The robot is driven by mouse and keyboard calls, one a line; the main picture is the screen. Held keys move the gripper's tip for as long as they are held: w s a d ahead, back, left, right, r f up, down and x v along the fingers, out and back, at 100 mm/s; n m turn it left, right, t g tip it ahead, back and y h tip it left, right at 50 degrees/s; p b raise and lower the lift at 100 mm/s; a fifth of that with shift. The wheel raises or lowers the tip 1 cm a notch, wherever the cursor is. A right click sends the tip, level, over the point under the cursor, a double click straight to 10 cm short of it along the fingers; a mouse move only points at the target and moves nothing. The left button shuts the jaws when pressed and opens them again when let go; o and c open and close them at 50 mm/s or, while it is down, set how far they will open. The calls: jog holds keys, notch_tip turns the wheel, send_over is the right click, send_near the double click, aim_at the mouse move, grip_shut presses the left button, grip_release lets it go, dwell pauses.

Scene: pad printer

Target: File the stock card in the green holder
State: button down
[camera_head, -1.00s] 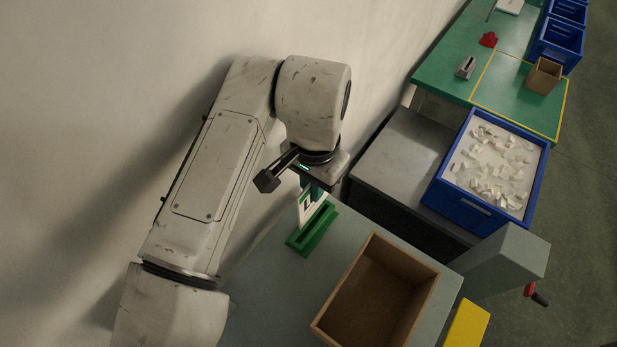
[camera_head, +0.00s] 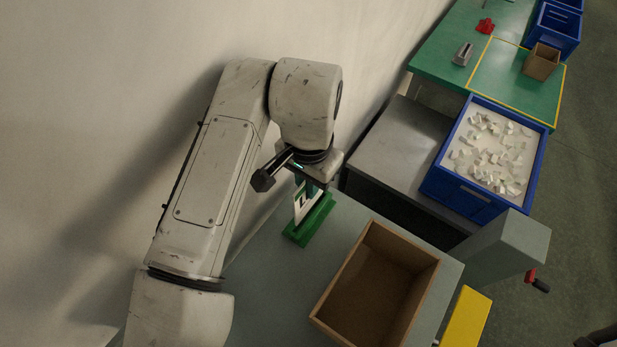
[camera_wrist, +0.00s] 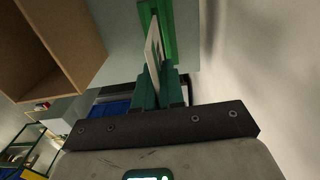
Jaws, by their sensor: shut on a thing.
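The stock card (camera_head: 301,207), white with a dark mark, hangs upright below my gripper (camera_head: 309,189) in the head view. The green holder (camera_head: 318,222) stands on the grey bench directly beneath. The card's lower edge is at or just above the holder's slot; I cannot tell whether it is inside. In the wrist view, the green fingers of my gripper (camera_wrist: 159,86) are shut on the near end of the card (camera_wrist: 154,45). The holder (camera_wrist: 168,20) lies beyond and beside the card there.
An open brown box (camera_head: 375,285) stands on the bench right of the holder. The wall is close on the left. A blue bin (camera_head: 470,199) of white pieces, a grey block (camera_head: 505,250) and a yellow block (camera_head: 466,318) are farther right.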

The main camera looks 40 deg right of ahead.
aim_at(309, 209)
jog(key=shift+f+b, duration=0.3)
jog(key=shift+f, duration=0.45)
jog(key=shift+f+b, duration=1.25)
jog(key=shift+f, duration=0.45)
jog(key=c, duration=1.2)
grip_release()
jog(key=shift+o, duration=0.2)
jog(key=shift+r, duration=0.1)
jog(key=shift+r+p, duration=2.55)
jog(key=shift+r, duration=0.4)
